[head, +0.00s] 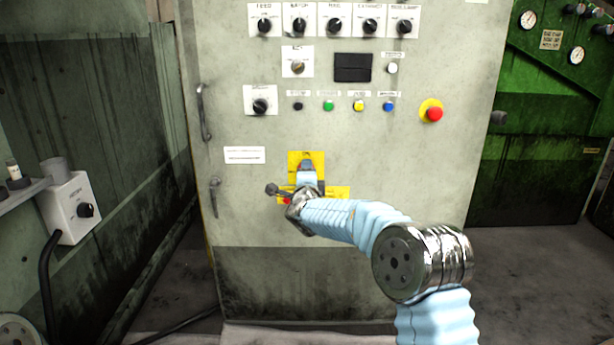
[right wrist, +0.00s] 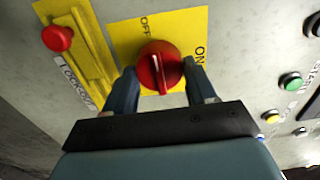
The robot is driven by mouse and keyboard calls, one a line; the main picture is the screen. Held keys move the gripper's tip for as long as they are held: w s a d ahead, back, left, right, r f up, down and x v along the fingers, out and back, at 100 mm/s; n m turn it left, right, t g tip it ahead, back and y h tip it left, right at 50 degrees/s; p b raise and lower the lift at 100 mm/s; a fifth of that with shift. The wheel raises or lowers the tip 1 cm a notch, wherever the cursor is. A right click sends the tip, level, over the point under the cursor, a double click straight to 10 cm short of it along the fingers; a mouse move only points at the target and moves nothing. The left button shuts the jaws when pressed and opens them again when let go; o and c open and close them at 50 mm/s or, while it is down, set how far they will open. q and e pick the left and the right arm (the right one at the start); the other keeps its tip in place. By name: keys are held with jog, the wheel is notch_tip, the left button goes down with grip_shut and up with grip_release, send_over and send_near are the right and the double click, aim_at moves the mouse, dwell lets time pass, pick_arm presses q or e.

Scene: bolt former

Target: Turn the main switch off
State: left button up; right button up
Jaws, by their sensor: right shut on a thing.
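The main switch is a red rotary knob (right wrist: 160,66) on a yellow plate (right wrist: 120,30) with OFF and ON printed on it. In the right wrist view its raised grip points down toward my gripper, while OFF is at the top left and ON at the right. My right gripper (right wrist: 161,74) is shut on the red knob, one finger on each side. My left gripper is not in view.
A red button (right wrist: 57,38) sits on a yellow strip beside a LOCKOUT label. The grey cabinet (head: 430,170) carries several knobs, coloured buttons and a red emergency stop (head: 434,114). A door handle (head: 214,196) is left of the switch. A grey box (head: 68,208) stands far left.

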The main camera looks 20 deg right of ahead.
jog(key=o, duration=1)
jog(key=b+v, duration=0.1)
jog(key=v, duration=1.3)
jog(key=shift+w+b, duration=0.1)
jog(key=shift+b, duration=0.2)
